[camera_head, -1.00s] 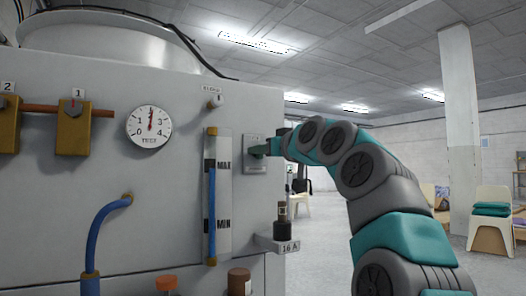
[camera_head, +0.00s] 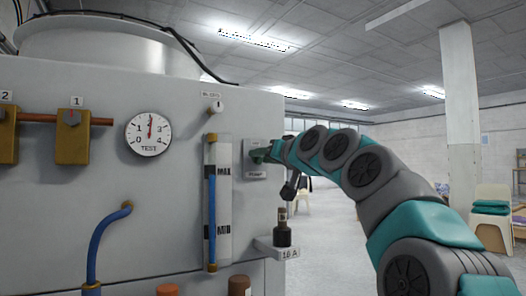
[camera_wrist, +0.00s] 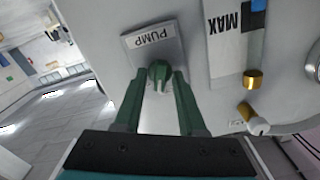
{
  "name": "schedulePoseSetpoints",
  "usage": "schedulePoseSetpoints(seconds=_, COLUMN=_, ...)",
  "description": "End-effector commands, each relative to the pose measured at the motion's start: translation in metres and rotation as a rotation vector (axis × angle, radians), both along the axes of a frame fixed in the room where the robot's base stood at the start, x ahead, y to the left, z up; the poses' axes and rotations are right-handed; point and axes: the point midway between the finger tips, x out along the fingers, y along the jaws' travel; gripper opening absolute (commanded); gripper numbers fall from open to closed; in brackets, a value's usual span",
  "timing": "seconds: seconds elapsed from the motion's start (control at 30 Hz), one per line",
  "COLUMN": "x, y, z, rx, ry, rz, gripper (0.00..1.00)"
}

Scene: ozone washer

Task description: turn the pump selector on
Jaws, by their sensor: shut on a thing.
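The pump selector is a small knob (camera_wrist: 159,72) on a pale plate (camera_head: 255,173) labelled PUMP, on the right part of the machine's front panel. The plate also shows in the wrist view (camera_wrist: 146,42), where its label reads upside down. My gripper (camera_wrist: 160,80) has its two green fingers on either side of the knob, shut on it. In the head view my gripper (camera_head: 264,155) reaches the plate from the right and hides most of the knob. I cannot tell clearly which way the knob points.
Left of the plate is a level tube (camera_head: 212,200) with MAX and MIN marks. Above it is a small valve knob (camera_head: 216,106). A bracket marked 16 A (camera_head: 277,249) holds a dark fuse (camera_head: 282,232) below my wrist. A gauge (camera_head: 148,134) is further left. Open room lies to the right.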

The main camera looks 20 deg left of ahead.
Motion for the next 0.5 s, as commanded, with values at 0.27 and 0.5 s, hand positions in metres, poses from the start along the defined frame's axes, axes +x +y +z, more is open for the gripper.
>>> schedulePoseSetpoints(seconds=0.27, x=0.0007, y=-0.0010, z=0.0040, rx=0.169, ry=0.200, rz=-0.001, gripper=0.00)
schedulePoseSetpoints(seconds=0.5, x=0.0002, y=-0.0015, z=0.0048, rx=0.320, ry=0.374, rz=0.001, gripper=0.00)
